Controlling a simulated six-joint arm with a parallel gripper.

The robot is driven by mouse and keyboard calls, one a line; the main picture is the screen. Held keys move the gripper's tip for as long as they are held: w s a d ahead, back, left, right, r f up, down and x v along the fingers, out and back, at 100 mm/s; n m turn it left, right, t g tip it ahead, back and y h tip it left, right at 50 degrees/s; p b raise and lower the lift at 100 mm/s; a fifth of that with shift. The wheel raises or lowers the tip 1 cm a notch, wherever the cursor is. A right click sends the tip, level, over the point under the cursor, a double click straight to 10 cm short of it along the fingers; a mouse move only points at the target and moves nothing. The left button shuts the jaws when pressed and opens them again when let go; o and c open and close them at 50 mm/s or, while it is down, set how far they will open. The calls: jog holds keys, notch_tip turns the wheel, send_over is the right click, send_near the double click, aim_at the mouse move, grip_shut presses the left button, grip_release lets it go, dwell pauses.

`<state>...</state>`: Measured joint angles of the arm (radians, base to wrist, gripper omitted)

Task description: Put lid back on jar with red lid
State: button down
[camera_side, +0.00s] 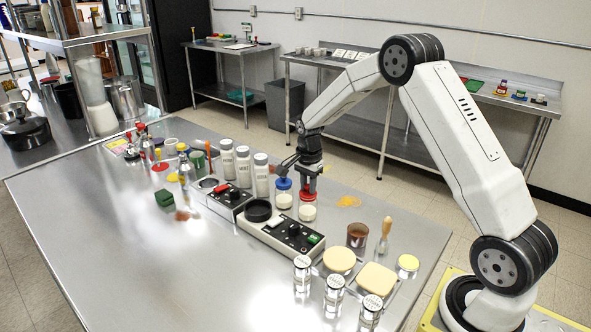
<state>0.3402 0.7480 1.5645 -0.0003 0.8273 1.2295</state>
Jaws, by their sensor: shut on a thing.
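My gripper (311,180) points down near the middle of the steel table, shut on the red lid (308,196). The red lid is directly over a small jar with pale contents (307,212). From this angle I cannot tell whether the lid touches the jar's rim or is slightly above it. A similar jar with a blue lid (284,184) stands close by on the left. The fingertips are small in view and partly merge with the red of the lid.
Several white bottles (244,166) stand left of the jars. A black-topped device (282,234) with a round plate lies in front. A brown cup (357,236), a brush (385,232) and yellow-topped items (340,260) stand to the right. The table's left front (130,260) is clear.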

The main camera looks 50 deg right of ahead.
grip_release()
dwell(0.4)
jog(key=shift+r, duration=0.15)
jog(key=shift+r, duration=3.35)
grip_shut()
